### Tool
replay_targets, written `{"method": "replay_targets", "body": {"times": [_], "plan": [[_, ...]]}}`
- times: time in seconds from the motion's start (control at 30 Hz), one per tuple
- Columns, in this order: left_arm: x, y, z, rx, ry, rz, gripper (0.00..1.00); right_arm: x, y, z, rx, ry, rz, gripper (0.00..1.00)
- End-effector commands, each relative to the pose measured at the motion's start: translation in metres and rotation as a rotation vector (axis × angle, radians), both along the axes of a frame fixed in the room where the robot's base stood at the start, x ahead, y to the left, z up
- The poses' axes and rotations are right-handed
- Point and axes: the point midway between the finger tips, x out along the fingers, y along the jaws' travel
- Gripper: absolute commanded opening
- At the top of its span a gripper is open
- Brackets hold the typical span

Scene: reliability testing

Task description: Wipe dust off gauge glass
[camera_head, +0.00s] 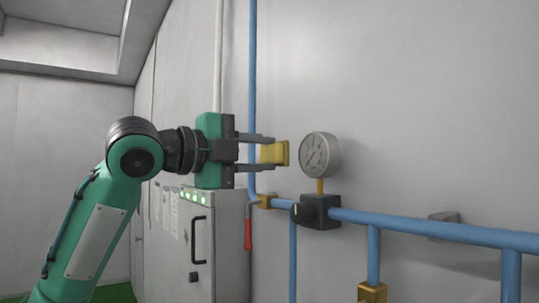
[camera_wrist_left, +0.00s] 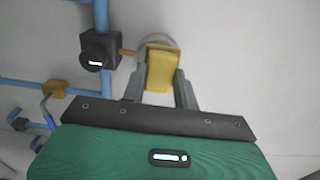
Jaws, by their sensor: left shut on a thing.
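The round pressure gauge (camera_head: 320,155) has a pale dial and a grey rim. It stands on a brass stem above a black block (camera_head: 318,211) on the blue pipe. My left gripper (camera_head: 270,153) is shut on a yellow wiping pad (camera_head: 279,153), just left of the gauge in the head view, with a small gap between them in that picture. In the left wrist view the yellow pad (camera_wrist_left: 161,70) covers most of the gauge (camera_wrist_left: 150,42), and only part of its rim shows. Whether dust lies on the glass is too small to tell. My right gripper is not in view.
Blue pipes (camera_head: 430,229) run along the wall below the gauge. A grey cabinet (camera_head: 222,250) with green lights stands below my left gripper. The wall above and right of the gauge is clear.

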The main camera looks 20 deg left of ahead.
Motion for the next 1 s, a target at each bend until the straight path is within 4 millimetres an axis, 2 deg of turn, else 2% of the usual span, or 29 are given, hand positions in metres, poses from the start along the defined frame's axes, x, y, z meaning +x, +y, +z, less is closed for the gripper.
{"method": "replay_targets", "body": {"times": [0.37, 0.7, 1.0], "plan": [[-0.002, 0.002, 0.0, 0.0, 0.0, 0.0, 0.05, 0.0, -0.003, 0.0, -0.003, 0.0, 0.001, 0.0], [-0.023, 0.018, 0.0, -0.001, -0.001, 0.0, 0.05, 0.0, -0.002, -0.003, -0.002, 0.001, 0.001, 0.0], [-0.025, 0.019, 0.0, 0.0, 0.0, -0.001, 0.05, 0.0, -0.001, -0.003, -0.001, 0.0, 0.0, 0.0]]}}
